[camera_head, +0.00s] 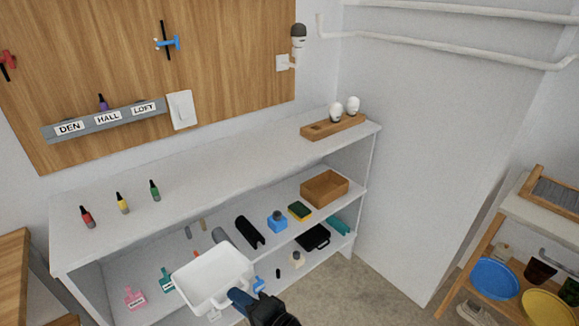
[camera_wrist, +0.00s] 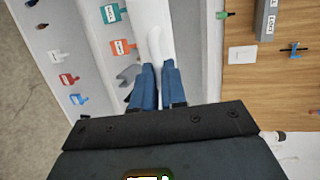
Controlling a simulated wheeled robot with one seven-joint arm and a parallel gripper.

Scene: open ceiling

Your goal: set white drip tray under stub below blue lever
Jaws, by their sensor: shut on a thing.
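The white drip tray (camera_head: 243,268) is held out in front of the shelf unit, its open side facing up. My gripper (camera_head: 234,297) is shut on its near edge. In the wrist view my blue fingers (camera_wrist: 159,88) close on a white rim (camera_wrist: 154,45). The blue lever (camera_head: 167,43) is on a dark vertical pipe on the wooden wall panel, far above and left of the tray. It also shows in the wrist view (camera_wrist: 294,49). The stub below the lever is too small to make out clearly.
The shelf unit's top (camera_head: 215,165) holds several small coloured bottles at left and a wooden block (camera_head: 334,127) with white-topped items at right. A grey labelled rail (camera_head: 103,120) juts from the panel below the lever. A red lever (camera_head: 8,64) is farther left.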

